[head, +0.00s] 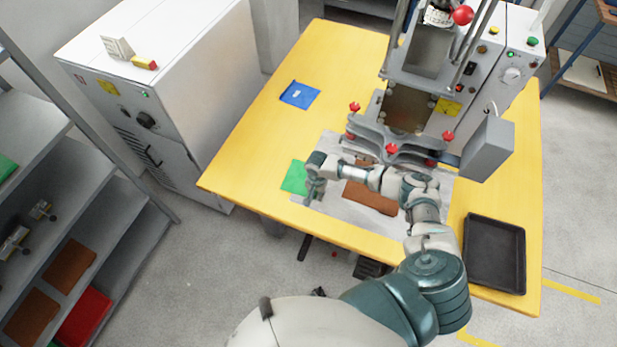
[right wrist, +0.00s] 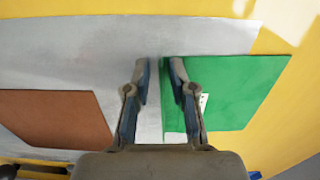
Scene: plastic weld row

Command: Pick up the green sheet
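The green sheet (head: 294,177) lies flat at the left end of a grey metal plate on the yellow table, partly over the plate's edge. In the right wrist view the green sheet (right wrist: 245,90) fills the right side and bears a small white label. My right gripper (head: 313,193) points down at the sheet's right edge. In its wrist view my right gripper (right wrist: 161,75) has its fingertips apart with a narrow gap, and the sheet's near edge runs between them. The right finger covers part of the sheet. My left gripper is not in view.
A brown sheet (head: 370,197) lies on the grey plate (head: 336,207), under my right arm. A blue sheet (head: 299,95) lies farther back. A welding press (head: 410,110) stands behind the plate. A black tray (head: 495,253) sits at right.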

